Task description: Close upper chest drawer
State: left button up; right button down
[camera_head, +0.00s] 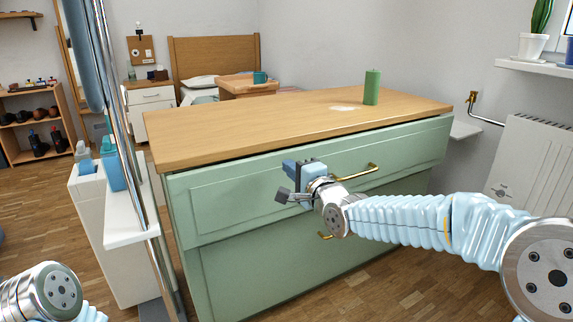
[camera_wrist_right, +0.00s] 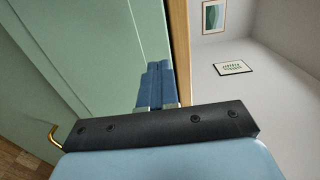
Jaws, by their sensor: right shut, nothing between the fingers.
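The green chest of drawers has a wide upper drawer (camera_head: 240,200) with a brass handle (camera_head: 355,172). Its front sits below the wooden top, with a thin dark gap along its upper edge; I cannot tell exactly how far out it stands. My right gripper (camera_head: 290,176) is in front of the drawer, left of the handle, shut and empty. In the right wrist view its blue fingers (camera_wrist_right: 155,85) are together, close to the green front; contact is unclear. My left gripper is out of view; only part of my left arm shows at lower left.
A green candle (camera_head: 372,87) stands on the chest's wooden top (camera_head: 270,118). A second brass handle (camera_head: 325,236) shows on the lower drawer, partly behind my right arm. A white radiator (camera_head: 535,165) is at right. Wooden floor is free at lower right.

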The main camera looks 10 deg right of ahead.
aim_at(281, 158)
jog(key=shift+x, duration=1.3)
jog(key=x, duration=0.4)
jog(key=shift+w+f, duration=0.1)
jog(key=shift+w, duration=0.1)
jog(key=shift+w+r+p, duration=0.1)
jog(key=shift+r+p, duration=0.1)
jog(key=shift+p, duration=0.1)
jog(key=shift+r, duration=0.1)
